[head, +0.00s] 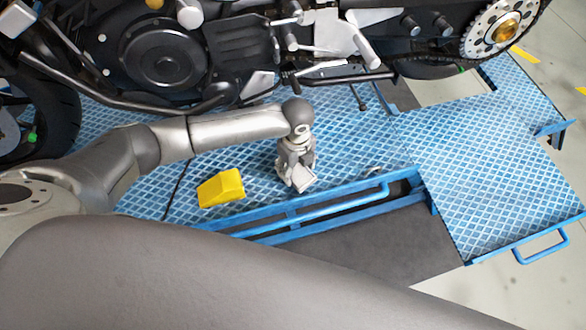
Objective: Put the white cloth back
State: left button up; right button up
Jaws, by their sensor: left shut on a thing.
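My left gripper (296,170) points down over the blue chequered platform, near its front edge. It is shut on the white cloth (304,180), a small pale piece that shows at the fingertips. The gripper hides part of the cloth. I cannot tell whether the cloth touches the platform. My right gripper is not in view.
A yellow wedge-shaped block (221,188) lies on the blue platform (255,165) left of my gripper. A motorcycle (165,55) stands along the back, close behind my left arm. A blue ramp section (490,170) at the right is clear. Blue rails (330,212) edge the front.

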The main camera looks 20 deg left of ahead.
pick_arm(q)
jog(key=shift+a+f, duration=0.25)
jog(key=f, duration=0.3)
jog(key=shift+w+a+f, duration=0.15)
jog(key=shift+a, duration=0.15)
jog(key=shift+f, duration=0.25)
jog(key=shift+f, duration=0.15)
jog(key=o, duration=0.9)
